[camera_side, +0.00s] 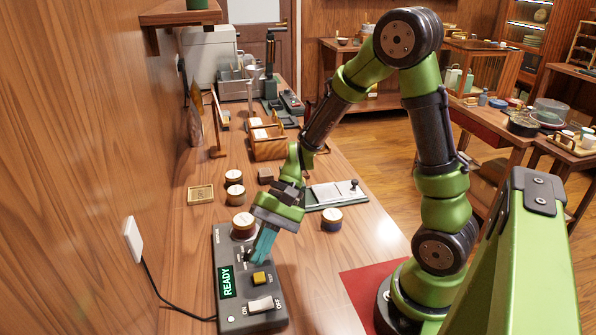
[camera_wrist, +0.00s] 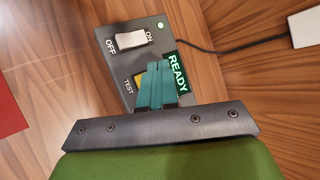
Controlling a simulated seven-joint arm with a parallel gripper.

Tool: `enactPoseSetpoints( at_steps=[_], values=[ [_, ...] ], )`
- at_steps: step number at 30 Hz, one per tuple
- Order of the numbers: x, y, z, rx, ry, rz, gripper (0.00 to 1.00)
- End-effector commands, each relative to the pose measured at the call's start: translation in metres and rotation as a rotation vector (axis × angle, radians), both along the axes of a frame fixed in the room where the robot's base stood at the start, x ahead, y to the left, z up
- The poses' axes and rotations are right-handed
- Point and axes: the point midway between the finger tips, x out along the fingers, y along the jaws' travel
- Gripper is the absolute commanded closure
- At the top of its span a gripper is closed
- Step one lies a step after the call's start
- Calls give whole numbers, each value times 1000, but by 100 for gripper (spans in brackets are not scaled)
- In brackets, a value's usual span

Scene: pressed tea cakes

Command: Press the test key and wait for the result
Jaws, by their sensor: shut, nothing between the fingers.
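A dark grey tester box (camera_side: 233,321) lies on the wooden bench, with a green-lit display reading READY (camera_side: 227,282). Its yellow test key (camera_side: 259,278) is near the middle, and a white ON/OFF switch (camera_side: 260,304) is at the near end. My gripper (camera_side: 254,260) is shut and empty, teal fingers pointing down over the box, just beyond the key in the side view. In the wrist view the fingertips (camera_wrist: 156,66) partly cover the key (camera_wrist: 139,80). I cannot tell whether they touch it.
A round tin (camera_side: 243,225) stands at the box's far end, close to my gripper. A black cable (camera_side: 165,299) runs to a white wall plate (camera_side: 133,240).

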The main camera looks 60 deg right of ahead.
Motion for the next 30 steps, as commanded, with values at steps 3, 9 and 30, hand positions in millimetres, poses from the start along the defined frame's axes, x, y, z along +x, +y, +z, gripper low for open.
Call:
enactPoseSetpoints(
  at_steps=[3, 9, 30],
  values=[
    [0, 0, -14, 2, 2, 0, 100],
    [0, 0, -25, 1, 1, 0, 100],
    [0, 0, -26, 0, -2, 0, 100]
  ],
)
